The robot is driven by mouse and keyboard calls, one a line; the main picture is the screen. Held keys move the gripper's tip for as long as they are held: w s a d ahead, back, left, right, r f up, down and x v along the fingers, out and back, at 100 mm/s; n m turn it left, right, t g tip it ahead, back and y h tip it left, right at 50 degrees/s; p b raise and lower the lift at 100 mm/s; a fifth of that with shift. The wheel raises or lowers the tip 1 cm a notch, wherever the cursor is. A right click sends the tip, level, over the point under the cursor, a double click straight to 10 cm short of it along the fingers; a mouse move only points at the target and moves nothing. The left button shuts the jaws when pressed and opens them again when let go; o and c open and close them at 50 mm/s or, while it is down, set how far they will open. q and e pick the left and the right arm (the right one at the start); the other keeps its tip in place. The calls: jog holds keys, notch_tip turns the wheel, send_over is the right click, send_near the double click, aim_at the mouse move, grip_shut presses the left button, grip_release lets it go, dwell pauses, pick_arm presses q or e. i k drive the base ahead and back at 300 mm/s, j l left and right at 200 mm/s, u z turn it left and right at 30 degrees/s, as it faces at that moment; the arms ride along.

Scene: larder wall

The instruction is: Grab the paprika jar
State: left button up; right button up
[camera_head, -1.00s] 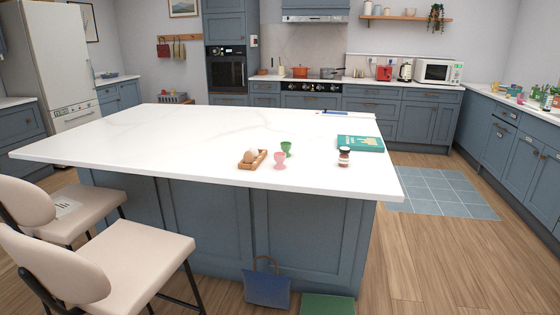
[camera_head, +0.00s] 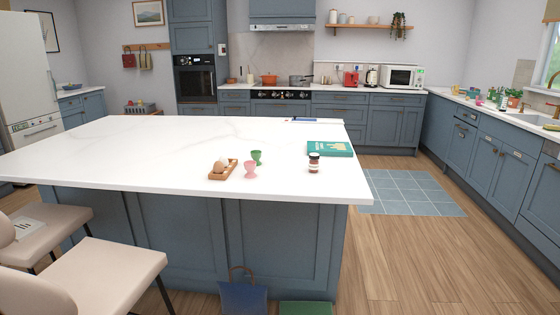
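A small jar (camera_head: 314,163) with a dark lid, reddish contents and a pale label stands upright near the right front part of the white island top (camera_head: 130,160). It looks like the paprika jar, but its label is too small to read. Nothing touches it. Neither of my grippers shows in the view.
A teal book (camera_head: 330,149) lies just behind the jar. A pink egg cup (camera_head: 251,170), a green egg cup (camera_head: 257,157) and a wooden egg tray (camera_head: 219,173) stand to its left. Beige chairs (camera_head: 95,275) are at front left.

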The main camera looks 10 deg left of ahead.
aim_at(314, 158)
jog(key=u, duration=0.8)
jog(key=i+l+u, duration=0.1)
jog(key=l+u, duration=0.6)
jog(key=u, duration=0.25)
jog(key=k+l+u, duration=0.1)
jog(key=l+u, duration=0.35)
jog(key=l, duration=0.45)
jog(key=k+l+u, duration=0.1)
jog(key=l, duration=0.35)
jog(key=k+l+u, duration=0.15)
jog(key=l, duration=0.35)
